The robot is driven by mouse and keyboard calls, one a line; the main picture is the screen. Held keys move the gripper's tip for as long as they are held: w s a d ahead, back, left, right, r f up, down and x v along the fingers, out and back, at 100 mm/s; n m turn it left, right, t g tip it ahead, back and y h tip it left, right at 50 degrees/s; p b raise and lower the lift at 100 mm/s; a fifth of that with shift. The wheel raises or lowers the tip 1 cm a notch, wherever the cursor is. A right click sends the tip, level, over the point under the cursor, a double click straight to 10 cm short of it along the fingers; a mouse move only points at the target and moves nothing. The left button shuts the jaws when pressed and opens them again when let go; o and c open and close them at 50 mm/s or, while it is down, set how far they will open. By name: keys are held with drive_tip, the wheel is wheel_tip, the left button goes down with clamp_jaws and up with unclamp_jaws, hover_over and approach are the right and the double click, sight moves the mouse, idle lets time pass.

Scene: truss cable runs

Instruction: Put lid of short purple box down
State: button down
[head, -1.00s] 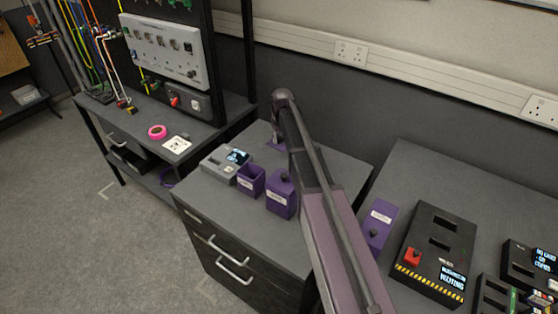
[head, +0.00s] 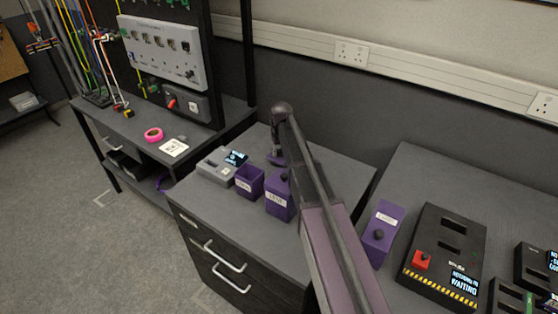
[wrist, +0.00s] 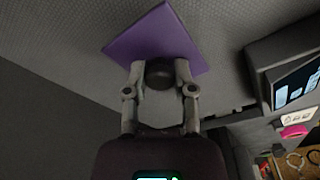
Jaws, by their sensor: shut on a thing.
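My gripper (wrist: 159,72) is shut on the dark knob (wrist: 159,74) of a flat square purple lid (wrist: 155,35) in the wrist view. The lid is over or on a grey surface; I cannot tell whether it touches. In the head view my gripper (head: 277,153) is over the back of the drawer cabinet top, partly hidden by my arm. An open-topped small purple box (head: 249,182) stands in front of it, with no lid on. Right of that box stands a taller purple box (head: 280,203) with a dark knob on top.
A grey device with a screen (head: 218,167) stands left of the open box. On the right bench are another purple box (head: 383,237) and a black device with a red switch (head: 443,255). The cabinet top (head: 235,220) is bare at the front.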

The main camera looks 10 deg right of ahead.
sight(279, 156)
drive_tip(key=shift+f, duration=0.1)
drive_tip(key=shift+f+b, duration=1.8)
drive_tip(key=shift+b, duration=0.1)
drive_tip(key=shift+f, duration=0.2)
drive_tip(key=shift+c, duration=2.2)
unclamp_jaws()
drive_tip(key=shift+r, duration=0.2)
wheel_tip(279, 156, up, 12)
drive_tip(key=s+p, duration=0.1)
drive_tip(key=p, duration=1.1)
drive_tip(key=shift+s+d, duration=0.15)
drive_tip(key=shift+s, duration=0.05)
drive_tip(key=shift+r, duration=0.1)
